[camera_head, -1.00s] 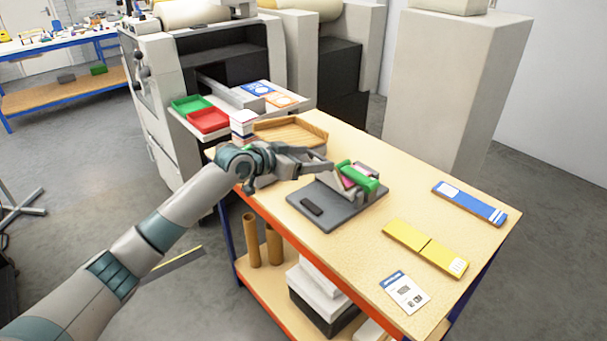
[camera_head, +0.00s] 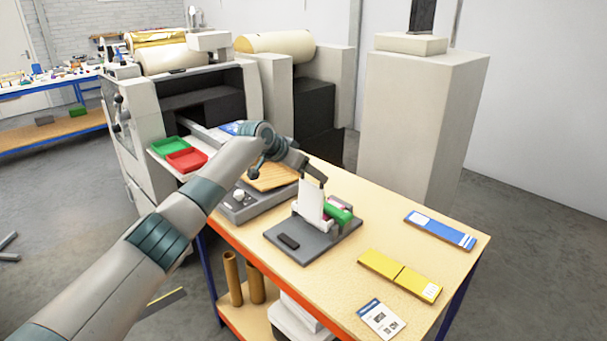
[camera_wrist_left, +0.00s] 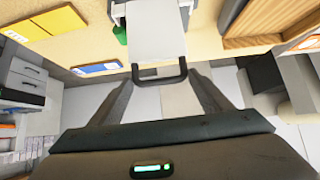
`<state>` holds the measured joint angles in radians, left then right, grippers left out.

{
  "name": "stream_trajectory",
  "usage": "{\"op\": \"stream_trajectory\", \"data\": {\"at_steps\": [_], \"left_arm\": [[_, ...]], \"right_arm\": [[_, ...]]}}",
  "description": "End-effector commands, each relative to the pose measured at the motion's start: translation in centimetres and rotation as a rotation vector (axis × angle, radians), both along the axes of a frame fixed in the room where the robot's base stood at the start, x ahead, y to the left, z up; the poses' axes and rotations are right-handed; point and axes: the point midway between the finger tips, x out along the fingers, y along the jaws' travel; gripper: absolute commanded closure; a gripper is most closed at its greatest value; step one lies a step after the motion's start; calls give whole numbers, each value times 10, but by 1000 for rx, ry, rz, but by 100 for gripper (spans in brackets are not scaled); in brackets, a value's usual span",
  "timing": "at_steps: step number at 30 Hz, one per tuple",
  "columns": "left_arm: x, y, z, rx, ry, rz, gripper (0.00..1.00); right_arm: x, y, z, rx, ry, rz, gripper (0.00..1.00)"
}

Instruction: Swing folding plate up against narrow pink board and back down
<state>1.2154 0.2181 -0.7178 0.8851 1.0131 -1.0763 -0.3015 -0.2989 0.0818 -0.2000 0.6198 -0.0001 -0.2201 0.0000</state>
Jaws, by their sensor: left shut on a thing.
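The folding plate (camera_head: 310,201) is a pale flat plate, standing nearly upright on a grey base (camera_head: 297,250) on the table. My left gripper (camera_head: 318,175) is at its top edge. In the left wrist view the plate (camera_wrist_left: 157,34) ends in a dark bar handle (camera_wrist_left: 160,78), and my left gripper (camera_wrist_left: 160,72) is shut on this handle. A green cylinder (camera_head: 338,214) lies just right of the plate. The narrow pink board is mostly hidden behind the plate, so I cannot tell whether they touch. My right gripper is out of view.
A grey device with a white knob (camera_head: 239,195) and a wooden tray (camera_head: 272,177) stand left of the base. A small black block (camera_head: 288,241) lies on the base. Yellow (camera_head: 400,275) and blue (camera_head: 440,230) strips and a printed card (camera_head: 382,319) lie to the right.

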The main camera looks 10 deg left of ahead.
Motion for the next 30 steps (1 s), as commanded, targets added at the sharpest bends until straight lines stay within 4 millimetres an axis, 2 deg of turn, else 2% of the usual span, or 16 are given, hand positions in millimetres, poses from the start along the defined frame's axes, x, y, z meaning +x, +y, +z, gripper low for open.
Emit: {"op": "stream_trajectory", "data": {"at_steps": [1,22,23,24,30], "left_arm": [[4,-6,11,-2,-5,-1,69],[9,-11,13,26,28,-4,69],[9,-11,13,26,28,-4,24],[9,-11,12,28,29,-4,21],[9,-8,7,32,36,-1,21]], "right_arm": [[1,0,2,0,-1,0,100],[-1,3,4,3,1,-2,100],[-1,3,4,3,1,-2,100],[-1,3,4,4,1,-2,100],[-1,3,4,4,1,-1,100]]}}
